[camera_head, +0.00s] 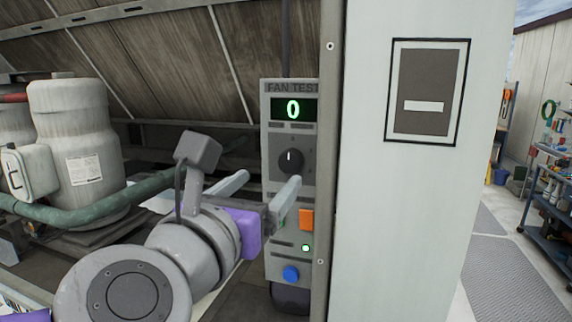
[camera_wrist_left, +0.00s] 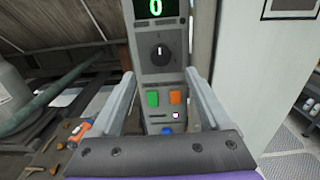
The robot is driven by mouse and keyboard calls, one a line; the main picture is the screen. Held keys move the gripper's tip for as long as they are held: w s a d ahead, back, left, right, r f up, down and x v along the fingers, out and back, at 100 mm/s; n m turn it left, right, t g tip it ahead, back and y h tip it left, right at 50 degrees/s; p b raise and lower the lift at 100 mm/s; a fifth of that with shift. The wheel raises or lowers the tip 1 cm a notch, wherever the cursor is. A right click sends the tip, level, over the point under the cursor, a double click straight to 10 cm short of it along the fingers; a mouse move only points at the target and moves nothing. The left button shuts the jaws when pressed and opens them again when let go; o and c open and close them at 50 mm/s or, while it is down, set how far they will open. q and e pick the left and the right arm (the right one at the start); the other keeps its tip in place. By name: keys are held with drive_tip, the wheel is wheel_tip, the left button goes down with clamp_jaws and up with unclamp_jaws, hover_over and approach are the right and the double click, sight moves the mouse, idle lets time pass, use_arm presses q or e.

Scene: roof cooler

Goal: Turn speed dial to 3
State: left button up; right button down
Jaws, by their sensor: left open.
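The speed dial (camera_head: 290,161) is a dark round knob on the grey fan test panel (camera_head: 271,180). Its white mark points straight up. The green display (camera_head: 293,109) above it reads 0. In the left wrist view the dial (camera_wrist_left: 159,53) sits ahead, between and beyond the fingers. My left gripper (camera_head: 262,192) is open and empty, just in front of the panel and a little below the dial, not visibly touching it. Its two fingers show spread apart in the left wrist view (camera_wrist_left: 160,85). My right gripper is not in view.
Below the dial are a green button (camera_wrist_left: 153,99), an orange button (camera_head: 306,219), a lit green lamp (camera_head: 305,248) and a blue button (camera_head: 291,273). A pale post (camera_head: 400,220) stands right of the panel. A tank (camera_head: 80,150) and green pipe (camera_head: 100,208) lie left.

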sight(289, 161)
use_arm(q)
drive_tip(key=p+x, duration=0.1)
drive_tip(key=x, duration=0.9)
drive_tip(key=shift+f, duration=0.1)
clamp_jaws()
